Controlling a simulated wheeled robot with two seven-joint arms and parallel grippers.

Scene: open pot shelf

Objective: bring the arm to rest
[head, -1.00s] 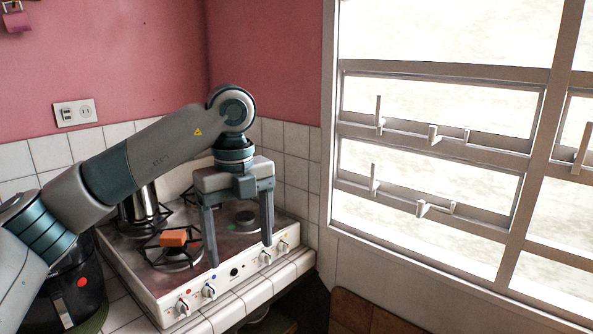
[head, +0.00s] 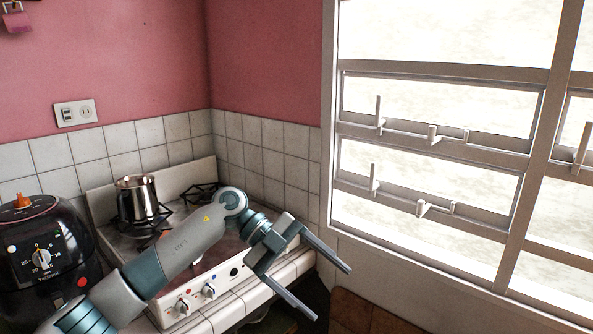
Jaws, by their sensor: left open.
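My left gripper (head: 332,291) is open and empty, with its two fingers apart and pointing to the lower right. It is in front of the right front corner of the stove (head: 252,287), past the tiled counter edge. My left arm comes in from the lower left and crosses in front of the stove, hiding its middle and part of its front panel. My right gripper is not in view.
A metal pot (head: 137,199) stands on a back left burner of the stove. A black air fryer (head: 42,250) stands to the left, close to my arm. A window (head: 440,150) with metal handles is on the right. A brown wooden panel (head: 360,312) is below it.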

